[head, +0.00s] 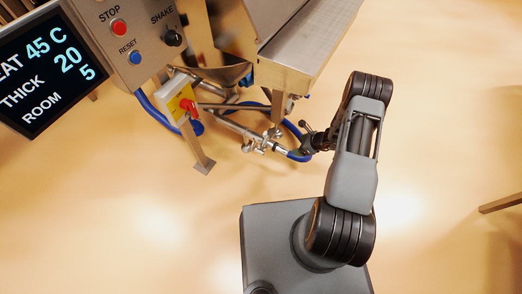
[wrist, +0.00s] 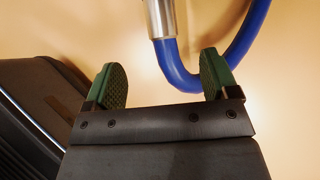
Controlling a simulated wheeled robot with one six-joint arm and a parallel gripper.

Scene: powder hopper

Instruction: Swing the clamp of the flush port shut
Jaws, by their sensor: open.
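My gripper (head: 308,132) reaches down beside the pipework under the machine in the head view. In the wrist view its two green-padded fingers (wrist: 163,82) are apart with nothing held between them. A bright metal pipe end (wrist: 160,18) with a blue hose (wrist: 178,72) bending from it lies beyond the fingertips. In the head view, small metal clamp fittings (head: 272,134) sit on the low pipe just left of my gripper. They are too small to tell which one is the flush port's clamp, or how far it stands open.
A control panel (head: 138,42) and a dark display (head: 44,65) stand at the upper left. A red switch (head: 188,106) on a post (head: 199,150) is left of the pipes. A metal trough (head: 300,45) overhangs the pipework. The floor (head: 120,220) in front is clear.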

